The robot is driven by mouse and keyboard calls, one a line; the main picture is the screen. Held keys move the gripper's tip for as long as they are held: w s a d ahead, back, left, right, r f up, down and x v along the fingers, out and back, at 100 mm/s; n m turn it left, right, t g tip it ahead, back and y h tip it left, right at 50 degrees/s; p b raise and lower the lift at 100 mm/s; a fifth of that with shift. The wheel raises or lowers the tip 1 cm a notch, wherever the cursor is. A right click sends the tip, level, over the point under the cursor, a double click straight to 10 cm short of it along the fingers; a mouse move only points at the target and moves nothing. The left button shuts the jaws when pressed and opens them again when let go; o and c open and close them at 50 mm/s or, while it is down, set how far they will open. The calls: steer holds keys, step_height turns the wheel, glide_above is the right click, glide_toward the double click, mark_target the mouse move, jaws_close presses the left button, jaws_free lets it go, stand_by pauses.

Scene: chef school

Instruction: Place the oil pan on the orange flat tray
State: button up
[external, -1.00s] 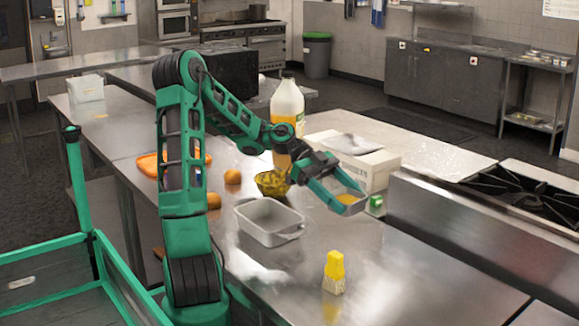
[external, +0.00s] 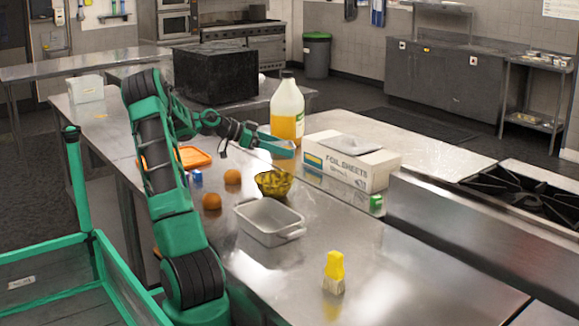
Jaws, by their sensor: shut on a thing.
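The orange flat tray (external: 196,158) lies on the steel table at the left, partly hidden behind my arm. My gripper (external: 284,148) is above the table, in front of the oil jug and to the right of the tray. It is shut on the oil pan, a small metal pan whose yellow contents show in the earlier view. The pan is now hard to make out at the teal fingers, and its contents cannot be seen.
Near the gripper stand an oil jug (external: 287,108), a yellow patterned bowl (external: 273,184) and a foil sheets box (external: 352,164). An empty metal container (external: 268,223), round orange-brown items (external: 212,202) and a yellow brush (external: 334,270) are nearer.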

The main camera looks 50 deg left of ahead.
steer(key=s+a+n+y, duration=0.35)
steer(key=s+a, duration=0.35)
steer(key=a, duration=0.7)
steer(key=s+a+n+y, duration=0.35)
steer(key=s+a, duration=0.35)
steer(key=a, duration=0.6)
steer(key=s+a+n+y, duration=0.35)
steer(key=s+a, duration=0.35)
steer(key=a, duration=0.7)
steer(key=shift+m+t+y, duration=0.25)
steer(key=shift+t+y, duration=0.15)
steer(key=shift+y, duration=0.15)
steer(key=shift+d+f, duration=0.2)
steer(key=shift+f, duration=3.95)
steer(key=o, duration=1.4)
steer(key=shift+f, duration=0.15)
